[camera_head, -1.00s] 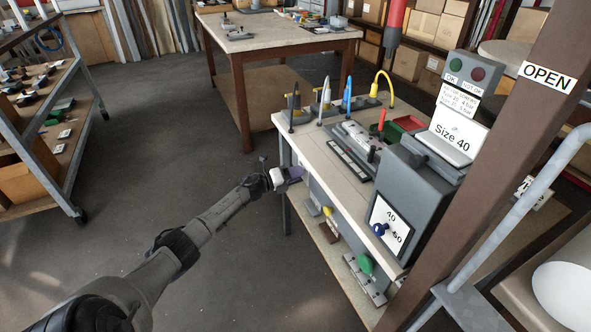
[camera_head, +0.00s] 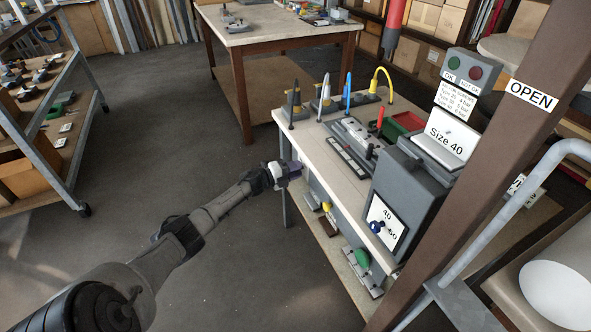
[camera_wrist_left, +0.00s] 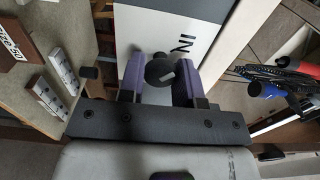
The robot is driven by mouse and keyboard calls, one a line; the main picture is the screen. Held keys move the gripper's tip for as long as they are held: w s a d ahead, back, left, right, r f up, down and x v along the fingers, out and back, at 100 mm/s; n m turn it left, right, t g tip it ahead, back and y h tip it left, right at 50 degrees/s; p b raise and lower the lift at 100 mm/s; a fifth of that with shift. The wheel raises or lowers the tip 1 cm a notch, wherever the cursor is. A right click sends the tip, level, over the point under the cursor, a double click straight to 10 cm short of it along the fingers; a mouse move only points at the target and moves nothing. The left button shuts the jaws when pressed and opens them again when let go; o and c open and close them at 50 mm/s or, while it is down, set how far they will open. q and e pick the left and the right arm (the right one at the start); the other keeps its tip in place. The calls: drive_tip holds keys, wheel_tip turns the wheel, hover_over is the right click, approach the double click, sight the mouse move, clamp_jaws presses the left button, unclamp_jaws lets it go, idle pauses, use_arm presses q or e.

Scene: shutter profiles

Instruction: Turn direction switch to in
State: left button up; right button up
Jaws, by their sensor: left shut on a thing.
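My left gripper (camera_head: 293,168) is at the left end of the workbench (camera_head: 312,150). In the left wrist view, its purple fingers (camera_wrist_left: 160,80) stand on either side of a dark round knob, the direction switch (camera_wrist_left: 159,70), and are shut on it. Behind the knob is a white label panel (camera_wrist_left: 205,45) with letters that look like "IN", seen turned sideways. The knob is hidden by the gripper in the head view. The switch's exact pointing direction cannot be told. My right gripper is not in view.
A grey machine marked "Size 40" (camera_head: 445,141) stands on the bench, with a blue knob (camera_head: 376,227) on its front.

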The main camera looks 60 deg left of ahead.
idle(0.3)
use_arm(q)
drive_tip(key=o, duration=0.9)
drive_tip(key=s+a+p, duration=0.2)
drive_tip(key=s+p, duration=0.2)
drive_tip(key=s, duration=0.9)
drive_tip(key=shift+s+p, duration=0.35)
drive_tip(key=shift+p, duration=0.05)
